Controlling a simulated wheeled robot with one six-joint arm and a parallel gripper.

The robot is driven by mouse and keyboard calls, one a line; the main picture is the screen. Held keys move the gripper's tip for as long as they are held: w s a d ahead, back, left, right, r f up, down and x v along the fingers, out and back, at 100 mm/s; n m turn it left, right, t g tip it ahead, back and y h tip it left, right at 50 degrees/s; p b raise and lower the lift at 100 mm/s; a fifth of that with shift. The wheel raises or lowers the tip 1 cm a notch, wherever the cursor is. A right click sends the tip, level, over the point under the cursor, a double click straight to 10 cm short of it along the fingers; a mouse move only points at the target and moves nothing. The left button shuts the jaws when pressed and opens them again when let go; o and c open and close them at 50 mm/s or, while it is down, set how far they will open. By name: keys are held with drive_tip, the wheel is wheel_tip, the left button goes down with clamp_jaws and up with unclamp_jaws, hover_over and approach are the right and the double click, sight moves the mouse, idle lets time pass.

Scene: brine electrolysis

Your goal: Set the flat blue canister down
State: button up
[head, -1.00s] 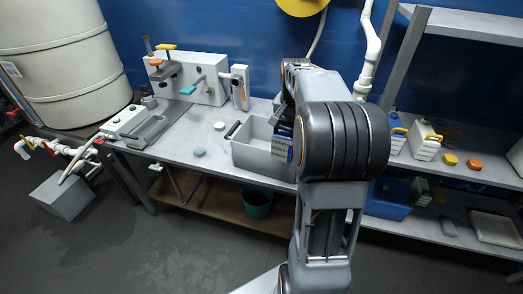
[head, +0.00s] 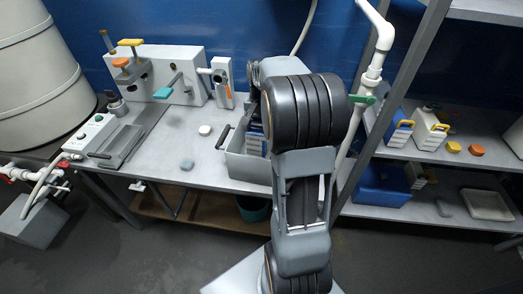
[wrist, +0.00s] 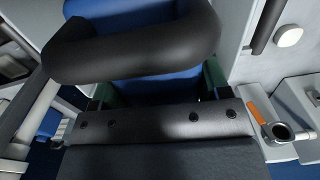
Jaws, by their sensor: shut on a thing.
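The flat blue canister (wrist: 140,88) fills the upper middle of the wrist view, under a thick black handle (wrist: 130,50). My gripper (wrist: 158,92) is shut on it, with a dark green finger showing at either side. In the head view my arm hides the gripper and most of the canister. A blue part with pale stripes (head: 256,140), probably the canister, shows beside my arm at the grey bin (head: 240,168) on the bench. I cannot tell whether it is inside the bin or above it.
The bench (head: 185,145) has free room left of the bin, around a white disc (head: 205,130) and a grey-blue disc (head: 187,164). A white pipe with a green valve handle (head: 363,99) stands right of my arm. Shelves at right hold canisters and a blue crate (head: 382,188).

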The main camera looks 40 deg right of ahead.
wheel_tip(320, 180, down, 12)
drive_tip(key=shift+d+r+b, duration=0.1)
drive_tip(key=shift+r+b, duration=0.1)
drive_tip(key=shift+b, duration=0.2)
idle(0.5)
drive_tip(key=shift+f, duration=0.2)
drive_tip(key=o, duration=1.6)
